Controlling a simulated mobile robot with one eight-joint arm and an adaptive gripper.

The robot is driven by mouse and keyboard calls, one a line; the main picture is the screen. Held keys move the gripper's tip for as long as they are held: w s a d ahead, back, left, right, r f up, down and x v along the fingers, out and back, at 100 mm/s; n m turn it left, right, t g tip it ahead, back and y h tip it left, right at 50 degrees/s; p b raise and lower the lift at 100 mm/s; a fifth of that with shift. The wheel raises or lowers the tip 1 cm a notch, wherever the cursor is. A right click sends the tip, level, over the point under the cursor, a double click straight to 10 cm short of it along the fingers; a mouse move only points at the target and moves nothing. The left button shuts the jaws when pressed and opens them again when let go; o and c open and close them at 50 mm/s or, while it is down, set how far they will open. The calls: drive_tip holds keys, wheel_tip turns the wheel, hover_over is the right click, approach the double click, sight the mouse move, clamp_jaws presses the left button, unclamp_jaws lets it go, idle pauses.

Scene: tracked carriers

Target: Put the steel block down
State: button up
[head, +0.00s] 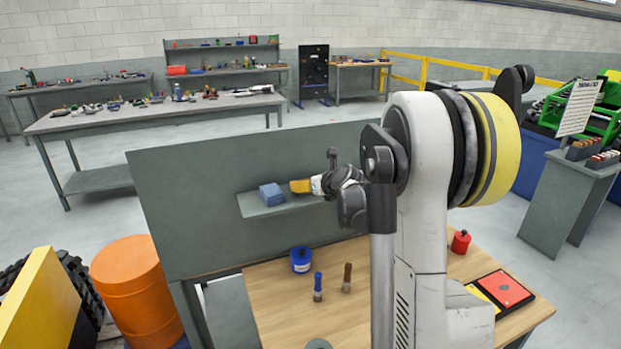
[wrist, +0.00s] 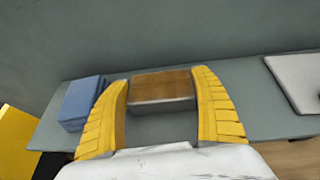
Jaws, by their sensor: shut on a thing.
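The steel block (wrist: 163,88) shows in the wrist view, with a brownish top and a pale grey front face. It sits between the two yellow fingers of my gripper (wrist: 161,78), which are shut on it. Below it in the picture is a grey shelf (wrist: 255,118); I cannot tell whether the block touches it. In the head view my gripper (head: 301,186) is over the right part of the same shelf (head: 255,210), and the block is not clearly seen there.
A blue block-like stack (wrist: 80,103) stands on the shelf left of my gripper; it also shows in the head view (head: 271,194). A pale plate (wrist: 297,80) is at the right. A grey panel (head: 190,200) rises behind. A blue tin (head: 301,261) stands on the wooden bench below.

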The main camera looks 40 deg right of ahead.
drive_tip(key=shift+r, duration=0.15)
drive_tip(key=shift+f, duration=0.2)
drive_tip(key=o, duration=1.4)
drive_tip(key=shift+s, duration=0.1)
drive_tip(key=shift+o, duration=0.2)
drive_tip(key=shift+r, duration=0.15)
